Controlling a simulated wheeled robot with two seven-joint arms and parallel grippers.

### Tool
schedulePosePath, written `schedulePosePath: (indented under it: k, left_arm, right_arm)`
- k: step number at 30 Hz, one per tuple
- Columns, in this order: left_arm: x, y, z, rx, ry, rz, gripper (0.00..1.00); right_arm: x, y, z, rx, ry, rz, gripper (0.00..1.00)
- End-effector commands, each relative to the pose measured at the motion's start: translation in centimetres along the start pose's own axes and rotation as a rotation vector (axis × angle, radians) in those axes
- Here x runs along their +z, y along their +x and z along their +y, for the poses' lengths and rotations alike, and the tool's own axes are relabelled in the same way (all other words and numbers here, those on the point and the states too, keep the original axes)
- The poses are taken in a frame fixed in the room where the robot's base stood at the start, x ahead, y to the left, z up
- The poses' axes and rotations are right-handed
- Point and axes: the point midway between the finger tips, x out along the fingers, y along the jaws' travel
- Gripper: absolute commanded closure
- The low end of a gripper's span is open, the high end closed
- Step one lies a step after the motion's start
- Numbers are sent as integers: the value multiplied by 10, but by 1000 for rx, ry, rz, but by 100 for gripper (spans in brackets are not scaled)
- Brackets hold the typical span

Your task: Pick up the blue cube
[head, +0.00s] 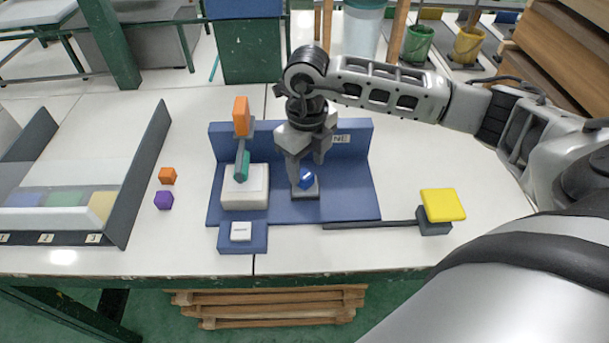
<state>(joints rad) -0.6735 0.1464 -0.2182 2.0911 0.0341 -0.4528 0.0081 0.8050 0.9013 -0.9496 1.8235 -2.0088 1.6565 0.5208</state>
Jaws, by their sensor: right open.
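The blue cube (307,180) sits on a small grey pad on the blue machine base (350,205), right of the white block. My right gripper (305,177) points down over it, its fingers open and on either side of the cube or just above it. Part of the cube is hidden by the fingers, and I cannot tell whether they touch it. My left gripper is not in view.
The machine's orange-topped post (241,116) stands left of my gripper. A yellow plate (442,204) on a grey block stands right.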

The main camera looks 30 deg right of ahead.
Motion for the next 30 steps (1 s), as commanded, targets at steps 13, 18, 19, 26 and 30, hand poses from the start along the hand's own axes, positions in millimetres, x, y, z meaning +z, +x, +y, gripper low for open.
schedulePosePath:
  k: [13, 18, 19, 26, 30]
  left_arm:
    - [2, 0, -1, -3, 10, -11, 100]
    - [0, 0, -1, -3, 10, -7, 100]
    - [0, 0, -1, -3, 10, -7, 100]
    - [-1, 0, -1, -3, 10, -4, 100]
    - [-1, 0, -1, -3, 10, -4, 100]
  right_arm:
    - [-2, 32, 1, 0, 0, 0, 47]
    - [-2, 32, 1, 0, 0, 0, 81]
    - [-2, 32, 1, 0, 0, 0, 89]
    - [-2, 32, 1, 0, 0, 0, 98]
    - [-2, 30, 1, 0, 0, -1, 99]
